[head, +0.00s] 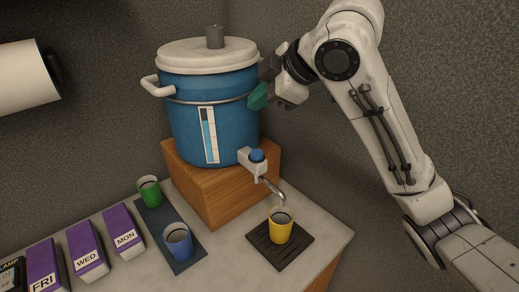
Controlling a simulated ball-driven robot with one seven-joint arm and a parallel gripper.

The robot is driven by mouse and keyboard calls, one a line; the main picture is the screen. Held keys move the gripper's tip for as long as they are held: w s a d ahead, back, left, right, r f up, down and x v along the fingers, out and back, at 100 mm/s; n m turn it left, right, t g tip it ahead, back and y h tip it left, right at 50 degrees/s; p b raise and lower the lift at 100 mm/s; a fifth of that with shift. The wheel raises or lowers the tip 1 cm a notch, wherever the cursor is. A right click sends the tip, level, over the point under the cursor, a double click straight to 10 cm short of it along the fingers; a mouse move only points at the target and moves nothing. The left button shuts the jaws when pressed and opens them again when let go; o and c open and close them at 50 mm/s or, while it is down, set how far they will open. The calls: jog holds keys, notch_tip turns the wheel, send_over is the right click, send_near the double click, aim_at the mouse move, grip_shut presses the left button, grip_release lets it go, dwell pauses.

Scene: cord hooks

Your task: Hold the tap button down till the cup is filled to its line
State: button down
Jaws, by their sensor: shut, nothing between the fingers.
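A blue dispenser pot (185,115) with a pale lid stands on a wooden block (205,185). A level strip (209,135) runs down its front. Its tap has a blue button (257,155) on top and a curved metal spout (273,188). A yellow cup (280,228) stands upright under the spout on a dark mat (306,245). Its fill line and how full it is cannot be made out. My gripper (258,97), with green fingertips, is shut and empty beside the pot's right side, above the button and apart from it.
A green cup (150,191) and a blue cup (178,242) stand on a dark strip (187,265) at the left. Purple day-labelled boxes (84,250) line the front left. A white roll (25,78) is on the wall. The counter's right edge is near the mat.

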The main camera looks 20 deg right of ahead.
jog(key=shift+f, duration=0.2)
jog(key=b, duration=0.7)
send_over(260, 154)
notch_tip(260, 154, down, 7)
jog(key=shift+f, duration=0.75)
dwell(1.2)
jog(key=shift+f, duration=0.4)
jog(key=shift+f+b, duration=0.55)
dwell(3.8)
